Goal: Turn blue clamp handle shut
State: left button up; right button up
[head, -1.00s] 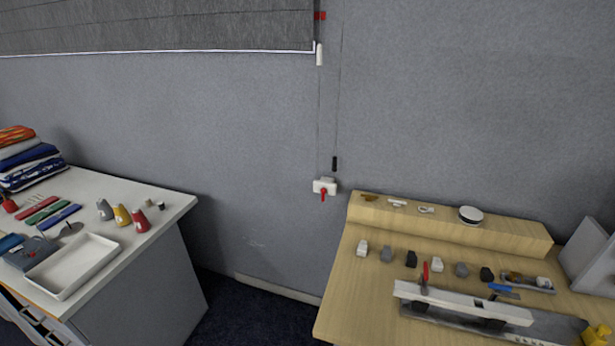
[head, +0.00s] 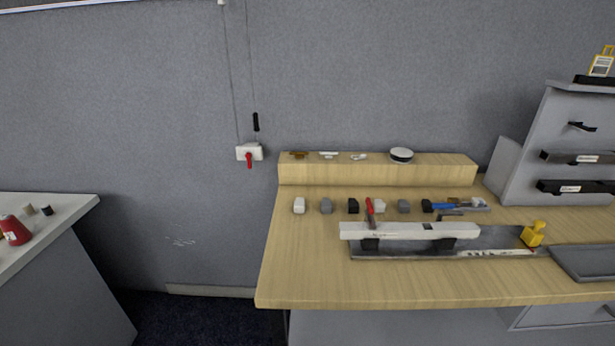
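A clamp with a blue handle (head: 444,206) is at the back right of a long white bar (head: 395,230) on the wooden bench. The blue handle lies roughly level and points left. A red handle (head: 369,206) stands nearly upright near the bar's left end. The bar rests on dark blocks over a grey metal plate (head: 400,254). Neither of my grippers is in the head view.
The wooden bench (head: 300,280) has a raised back shelf (head: 375,173) and a row of small blocks. A yellow object (head: 534,234) and a dark tray (head: 585,262) are at the right. A grey rack (head: 550,150) stands behind. A white table (head: 50,222) is at the left, with a floor gap between.

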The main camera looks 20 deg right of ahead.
aim_at(441, 206)
jog(key=z, duration=1.55)
